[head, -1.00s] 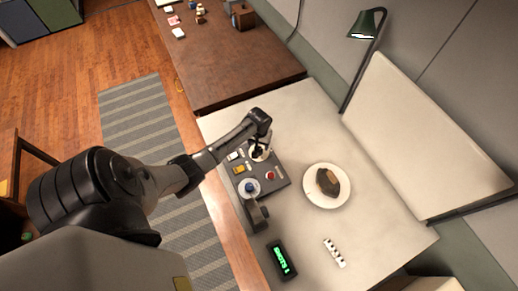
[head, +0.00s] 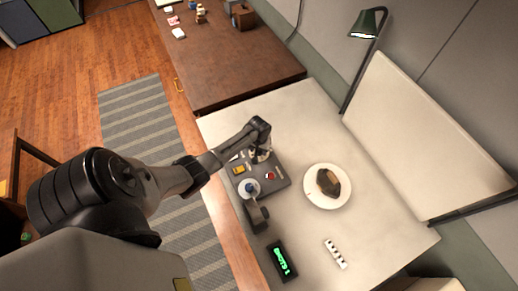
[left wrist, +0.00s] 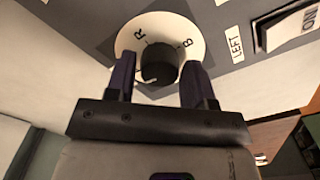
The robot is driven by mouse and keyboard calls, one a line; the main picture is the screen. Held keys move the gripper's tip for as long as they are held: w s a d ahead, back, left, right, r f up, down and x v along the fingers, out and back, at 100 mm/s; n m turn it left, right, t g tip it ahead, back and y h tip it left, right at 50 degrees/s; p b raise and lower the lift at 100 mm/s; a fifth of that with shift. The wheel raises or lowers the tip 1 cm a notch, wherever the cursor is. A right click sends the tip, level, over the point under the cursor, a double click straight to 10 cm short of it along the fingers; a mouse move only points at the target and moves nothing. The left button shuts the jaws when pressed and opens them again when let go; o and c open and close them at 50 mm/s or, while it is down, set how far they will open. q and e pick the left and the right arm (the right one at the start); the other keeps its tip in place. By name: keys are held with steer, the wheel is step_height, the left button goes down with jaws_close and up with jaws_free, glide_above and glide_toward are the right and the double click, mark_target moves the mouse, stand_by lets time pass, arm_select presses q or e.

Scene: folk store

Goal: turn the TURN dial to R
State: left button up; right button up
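A dark control panel (head: 278,181) lies on the pale counter. In the left wrist view a dark round knob (left wrist: 160,62) sits on a white disc (left wrist: 192,36) marked R at the upper left and B at the upper right. My left gripper (left wrist: 158,78) has its fingers apart, one on each side of the knob. I see a gap at the left finger; contact at the right finger is unclear. In the head view my left gripper (head: 259,156) is over the panel's far end and covers this dial. The knob's pointing direction is unclear.
The panel also bears a second white disc with a blue knob (head: 248,187), a red button (head: 269,176) and a yellow switch (head: 239,169). A plate (head: 315,201) with a brown item, a green-lit display (head: 281,259) and a lamp (head: 366,24) are nearby.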

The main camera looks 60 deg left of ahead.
arm_select(q)
steer(key=c, duration=0.6)
steer(key=m+p, duration=0.1)
steer(key=m, duration=0.1)
steer(key=shift+r+m+p, duration=0.15)
steer(key=shift+m+p, duration=0.25)
steer(key=m+p, duration=0.1)
steer(key=m, duration=0.3)
steer(key=shift+m, duration=0.3)
steer(key=m, duration=0.4)
steer(key=shift+m, duration=0.3)
steer(key=m, duration=0.4)
steer(key=shift+f+m, duration=0.2)
steer(key=shift+m, duration=0.6)
